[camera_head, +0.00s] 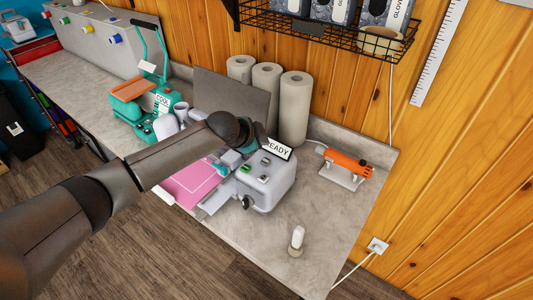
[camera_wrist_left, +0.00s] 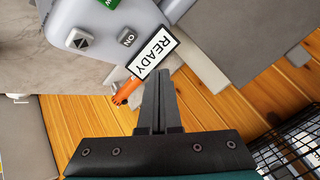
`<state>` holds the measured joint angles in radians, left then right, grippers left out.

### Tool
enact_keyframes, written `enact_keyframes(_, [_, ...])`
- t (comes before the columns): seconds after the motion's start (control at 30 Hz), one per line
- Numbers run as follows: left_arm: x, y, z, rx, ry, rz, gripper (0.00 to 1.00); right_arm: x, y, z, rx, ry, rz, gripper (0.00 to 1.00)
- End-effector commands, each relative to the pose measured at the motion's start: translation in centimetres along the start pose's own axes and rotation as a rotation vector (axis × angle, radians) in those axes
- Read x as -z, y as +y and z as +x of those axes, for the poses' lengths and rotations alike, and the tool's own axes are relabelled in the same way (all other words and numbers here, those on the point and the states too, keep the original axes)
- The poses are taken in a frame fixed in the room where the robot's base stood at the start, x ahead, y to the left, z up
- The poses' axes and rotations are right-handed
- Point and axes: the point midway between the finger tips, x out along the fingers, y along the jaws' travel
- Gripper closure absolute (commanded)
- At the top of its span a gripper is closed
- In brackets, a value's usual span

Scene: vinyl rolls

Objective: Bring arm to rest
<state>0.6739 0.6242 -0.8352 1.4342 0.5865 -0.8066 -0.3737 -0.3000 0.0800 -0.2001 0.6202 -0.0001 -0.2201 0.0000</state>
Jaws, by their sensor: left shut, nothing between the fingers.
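My left arm (camera_head: 150,165) reaches in from the left over the counter. Its wrist end is above the grey laminator-like machine (camera_head: 268,184), near the machine's READY sign (camera_head: 277,149); the fingers are hard to make out there. In the left wrist view my left gripper (camera_wrist_left: 159,75) is shut and empty, its fingertips just below the READY sign (camera_wrist_left: 152,60) in the picture. The machine's buttons (camera_wrist_left: 128,38) show beyond it. My right gripper is in neither view.
White rolls (camera_head: 294,108) stand by the wooden wall. A teal press (camera_head: 150,105) is left of the arm, a pink sheet (camera_head: 190,184) beside the machine. A wire shelf (camera_head: 330,35) hangs above.

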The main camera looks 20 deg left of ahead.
Motion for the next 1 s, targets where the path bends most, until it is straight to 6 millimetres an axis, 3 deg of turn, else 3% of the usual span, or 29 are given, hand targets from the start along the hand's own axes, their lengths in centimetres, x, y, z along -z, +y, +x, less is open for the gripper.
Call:
enact_keyframes(0.1, [0.5,-0.5,-0.7,0.0,0.0,0.0,1.0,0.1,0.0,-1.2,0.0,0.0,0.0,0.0])
enact_keyframes(0.63, [0.5,0.3,-0.6,-0.01,0.0,-0.004,1.0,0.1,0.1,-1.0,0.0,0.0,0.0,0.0])
enact_keyframes(0.77, [0.9,4.1,-0.7,-0.06,0.002,-0.027,1.0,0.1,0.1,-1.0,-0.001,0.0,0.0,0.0])
enact_keyframes(1.0, [1.2,14.5,-3.5,-0.179,-0.015,-0.157,1.0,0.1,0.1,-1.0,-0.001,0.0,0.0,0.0])
